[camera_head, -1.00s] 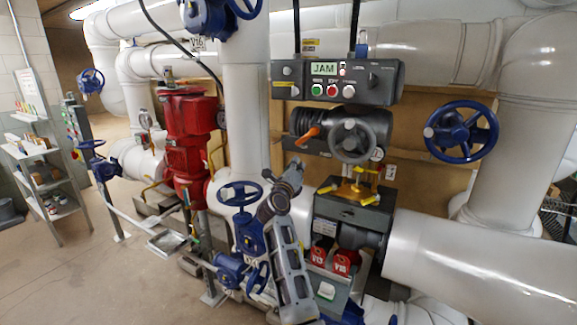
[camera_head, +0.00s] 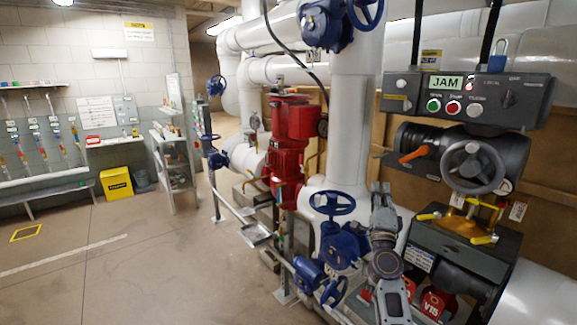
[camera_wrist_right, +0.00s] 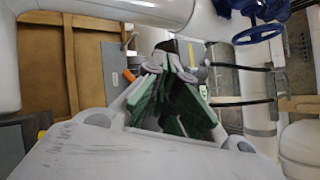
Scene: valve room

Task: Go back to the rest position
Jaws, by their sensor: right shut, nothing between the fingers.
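My right gripper (camera_head: 381,188) points upward in front of the pipes at the lower middle right of the head view. It is shut and empty. Its green-padded fingers fill the middle of the right wrist view (camera_wrist_right: 168,85), with only open space between them and the pipes beyond. In the head view the gripper is just right of a blue valve wheel (camera_head: 331,203) and left of a black valve box with yellow clamps (camera_head: 460,248). I cannot tell whether it touches anything there. My left gripper is not in view.
A control box reading JAM (camera_head: 468,100) hangs above a grey handwheel (camera_head: 473,166) at right. A red valve (camera_head: 287,150) stands left of the thick white pipe. A shelf (camera_head: 172,165) and yellow bin (camera_head: 117,183) stand at the wall. The floor at left is clear.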

